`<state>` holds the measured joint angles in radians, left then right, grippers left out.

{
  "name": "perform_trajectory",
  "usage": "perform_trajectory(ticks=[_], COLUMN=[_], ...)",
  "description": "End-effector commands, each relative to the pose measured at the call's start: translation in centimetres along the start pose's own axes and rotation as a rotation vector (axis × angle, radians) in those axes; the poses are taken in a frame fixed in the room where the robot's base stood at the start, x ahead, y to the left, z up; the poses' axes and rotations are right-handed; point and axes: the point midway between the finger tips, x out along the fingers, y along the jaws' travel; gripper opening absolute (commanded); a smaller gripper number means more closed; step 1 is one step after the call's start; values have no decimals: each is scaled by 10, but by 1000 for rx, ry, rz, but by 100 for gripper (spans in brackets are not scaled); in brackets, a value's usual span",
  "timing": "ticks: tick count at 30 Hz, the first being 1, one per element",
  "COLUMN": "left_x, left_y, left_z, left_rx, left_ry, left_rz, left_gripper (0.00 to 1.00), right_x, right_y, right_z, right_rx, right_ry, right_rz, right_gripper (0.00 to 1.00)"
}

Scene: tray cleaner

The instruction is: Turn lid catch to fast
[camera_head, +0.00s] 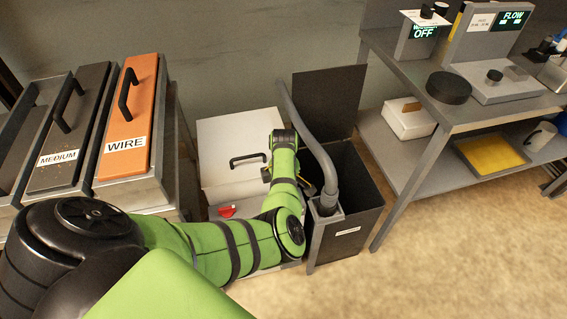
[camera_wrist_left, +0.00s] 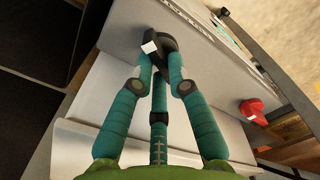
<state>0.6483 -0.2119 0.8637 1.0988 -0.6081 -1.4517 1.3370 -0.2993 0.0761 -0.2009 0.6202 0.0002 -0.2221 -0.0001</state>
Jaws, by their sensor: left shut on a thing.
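The red lid catch (camera_head: 227,211) sits low on the front of a pale box, below its white lid (camera_head: 225,135). It also shows in the left wrist view (camera_wrist_left: 252,108), to the right of my fingers and apart from them. The lid bears a black handle (camera_head: 247,159). In the head view my green left arm hides most of this gripper. I cannot tell the catch's exact setting. My right gripper is in neither view.
A dark open bin (camera_head: 360,195) with a grey hose (camera_head: 312,140) stands close to the right of the box. Trays labelled MEDIUM (camera_head: 75,125) and WIRE (camera_head: 132,105) stand at the left. A metal bench (camera_head: 405,75) is at the right; floor is clear before it.

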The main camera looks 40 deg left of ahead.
Motion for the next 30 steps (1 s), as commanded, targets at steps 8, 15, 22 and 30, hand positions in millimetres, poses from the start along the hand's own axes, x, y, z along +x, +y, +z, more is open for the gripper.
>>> perform_trajectory(ticks=[8,15,22,30], left_x=[0,2,2,3], left_y=[-2,-1,-1,-1], left_z=[0,0,1,1], left_rx=[187,275,303,304], left_ry=[2,2,1,0], left_rz=[-7,-7,-7,-7], left_gripper=[0,0,0,0], right_x=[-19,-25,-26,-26], right_y=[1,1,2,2], right_z=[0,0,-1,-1], right_rx=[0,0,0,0], right_ry=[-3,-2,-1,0], right_rz=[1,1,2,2], right_gripper=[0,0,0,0])
